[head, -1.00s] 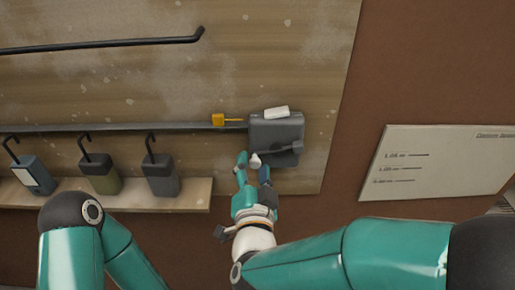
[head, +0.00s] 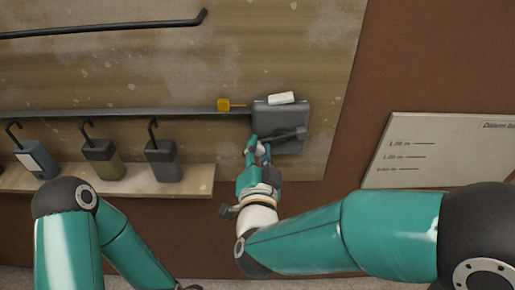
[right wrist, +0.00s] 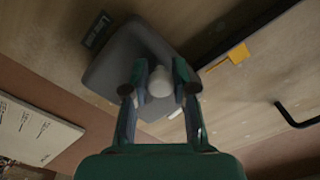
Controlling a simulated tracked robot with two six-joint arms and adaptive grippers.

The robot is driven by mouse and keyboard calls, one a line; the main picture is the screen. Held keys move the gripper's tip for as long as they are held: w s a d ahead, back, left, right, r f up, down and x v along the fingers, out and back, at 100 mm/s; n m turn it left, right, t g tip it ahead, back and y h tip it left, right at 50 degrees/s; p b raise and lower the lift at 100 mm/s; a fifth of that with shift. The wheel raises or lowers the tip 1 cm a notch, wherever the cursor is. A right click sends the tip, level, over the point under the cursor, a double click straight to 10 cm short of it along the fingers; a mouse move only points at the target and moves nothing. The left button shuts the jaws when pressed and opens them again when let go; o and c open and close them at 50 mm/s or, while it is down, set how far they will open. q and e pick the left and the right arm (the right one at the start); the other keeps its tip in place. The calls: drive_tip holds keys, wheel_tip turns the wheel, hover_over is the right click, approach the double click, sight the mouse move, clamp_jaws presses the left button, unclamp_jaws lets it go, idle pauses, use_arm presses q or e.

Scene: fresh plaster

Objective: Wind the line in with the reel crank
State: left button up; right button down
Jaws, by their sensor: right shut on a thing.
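The grey reel box (head: 291,112) is mounted on the board, with a dark crank arm (head: 287,134) across its front. The crank's pale round knob (head: 259,148) is at the arm's left end. My right gripper (head: 258,152) is shut on this knob. In the right wrist view the knob (right wrist: 160,82) sits between the two fingertips, before the grey reel box (right wrist: 125,55). An orange block (head: 223,105) on a thin orange stem lies just left of the reel box; it also shows in the right wrist view (right wrist: 238,54). My left gripper is out of view.
Several hooked containers (head: 163,160) stand on a shelf (head: 195,180) at left. A white notice (head: 440,150) is on the brown wall at right.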

sight(272, 149)
drive_tip(key=shift+d+f+n+b, duration=0.15)
drive_tip(key=shift+f+n+b, duration=0.15)
drive_tip(key=shift+n+b, duration=0.7)
drive_tip(key=n, duration=0.1)
drive_tip(key=n+b, duration=0.1)
drive_tip(key=shift+d+f+n, duration=0.3)
drive_tip(key=shift+f, duration=0.1)
drive_tip(key=shift+d+f+n+b, duration=0.2)
drive_tip(key=shift+d+n, duration=0.15)
drive_tip(key=shift+n, duration=0.75)
drive_tip(key=shift+d+f+n+b, duration=0.25)
drive_tip(key=shift+d+n, duration=0.1)
drive_tip(key=shift+n, duration=0.75)
drive_tip(key=shift+d+f+n+b, duration=0.2)
drive_tip(key=shift+d+n, duration=0.15)
drive_tip(key=shift+n, duration=0.75)
drive_tip(key=c, duration=0.9)
unclamp_jaws()
drive_tip(key=shift+f, duration=0.1)
